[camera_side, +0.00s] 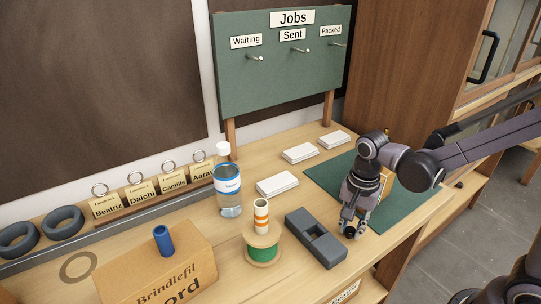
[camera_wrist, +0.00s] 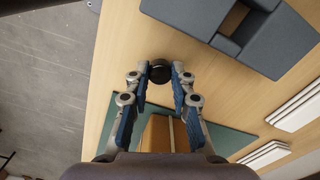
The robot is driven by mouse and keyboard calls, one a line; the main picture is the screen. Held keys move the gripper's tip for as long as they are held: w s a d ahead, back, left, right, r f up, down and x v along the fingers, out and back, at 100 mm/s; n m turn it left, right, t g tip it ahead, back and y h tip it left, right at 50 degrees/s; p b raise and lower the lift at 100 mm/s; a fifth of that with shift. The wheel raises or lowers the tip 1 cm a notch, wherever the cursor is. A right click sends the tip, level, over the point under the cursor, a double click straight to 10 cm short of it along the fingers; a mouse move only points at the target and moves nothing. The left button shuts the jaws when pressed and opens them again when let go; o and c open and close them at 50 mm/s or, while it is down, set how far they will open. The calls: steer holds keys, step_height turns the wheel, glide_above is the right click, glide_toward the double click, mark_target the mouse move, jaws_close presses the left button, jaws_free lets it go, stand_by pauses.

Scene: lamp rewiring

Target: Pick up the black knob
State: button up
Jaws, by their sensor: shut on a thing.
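The black knob (camera_wrist: 160,71) is a small dark round piece between my fingertips in the wrist view. My gripper (camera_wrist: 160,74) is shut on it, one fingertip on each side. In the side view my gripper (camera_side: 350,226) points down at the front of the bench, just right of the dark grey block. There the knob (camera_side: 349,233) is a small dark shape at the fingertips, partly hidden by them. I cannot tell whether it touches the bench top or is slightly above it.
The dark grey block (camera_side: 316,239) with recesses lies close left of my gripper. A green mat (camera_side: 320,177) is behind, with a brown box (camera_wrist: 157,134) on it. A spool (camera_side: 262,245), a bottle (camera_side: 229,190) and white boxes (camera_side: 277,184) stand farther left. The bench's front edge is close.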

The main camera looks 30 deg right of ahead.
mark_target(353, 230)
steer(key=shift+r, duration=0.15)
steer(key=shift+r, duration=0.45)
steer(key=r, duration=0.3)
steer(key=shift+s+d+r, duration=0.15)
steer(key=shift+d, duration=0.1)
steer(key=s+d+r, duration=0.4)
steer(key=d+r, duration=0.2)
steer(key=d, duration=0.4)
steer(key=shift+s+r, duration=0.3)
steer(key=shift+s, duration=0.1)
